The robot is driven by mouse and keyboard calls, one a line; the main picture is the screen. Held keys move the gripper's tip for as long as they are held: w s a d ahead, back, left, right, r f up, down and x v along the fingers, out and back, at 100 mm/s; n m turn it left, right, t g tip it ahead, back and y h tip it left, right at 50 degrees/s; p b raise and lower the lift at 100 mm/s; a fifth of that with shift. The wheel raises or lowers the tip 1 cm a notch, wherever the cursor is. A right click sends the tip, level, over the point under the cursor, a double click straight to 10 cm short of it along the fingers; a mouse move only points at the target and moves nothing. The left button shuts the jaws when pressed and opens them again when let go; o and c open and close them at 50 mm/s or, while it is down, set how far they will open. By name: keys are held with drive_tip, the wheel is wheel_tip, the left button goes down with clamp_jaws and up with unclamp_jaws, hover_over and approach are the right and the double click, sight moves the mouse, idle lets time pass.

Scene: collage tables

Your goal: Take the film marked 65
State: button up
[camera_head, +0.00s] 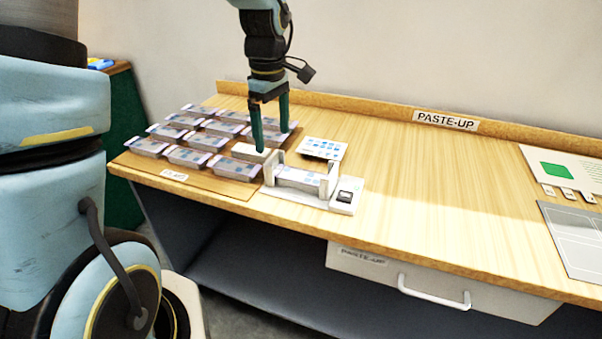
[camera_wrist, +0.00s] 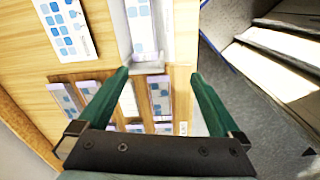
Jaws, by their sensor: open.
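Several small films in clear holders, such as one in the front row (camera_head: 187,156), stand in rows on a tan mat (camera_head: 222,188) at the table's left end. No number 65 is legible on any of them. My gripper (camera_head: 272,140) points down over the right side of the rows, its green fingers apart and nothing held. A plain white block (camera_head: 247,153) lies by its left fingertip. In the wrist view my gripper (camera_wrist: 160,75) shows open, with a film (camera_wrist: 160,98) and a pale block (camera_wrist: 128,98) below between the fingers.
A white stand (camera_head: 343,197) holding a blue-patterned strip is right of the rows, with a patterned card (camera_head: 322,148) behind it. The mid-table is clear. A green-marked sheet (camera_head: 560,168) and grey panel (camera_head: 578,238) lie far right. A drawer (camera_head: 440,288) is below the front edge.

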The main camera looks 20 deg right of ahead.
drive_tip(key=n, duration=0.2)
hover_over(301, 175)
drive_tip(key=f, duration=0.3)
drive_tip(key=f+p, duration=0.1)
drive_tip(key=shift+s+a+f, duration=0.1)
drive_tip(key=shift+s+f, duration=0.15)
drive_tip(key=shift+f, duration=0.15)
drive_tip(key=shift+w+f+p, duration=0.15)
drive_tip(key=shift+f+p, duration=0.35)
drive_tip(key=shift+f, duration=0.9)
drive_tip(key=shift+w+f+p, duration=0.1)
drive_tip(key=shift+f+p, duration=0.35)
drive_tip(key=shift+f, duration=0.95)
drive_tip(key=shift+c, duration=0.2)
drive_tip(key=c, duration=1.5)
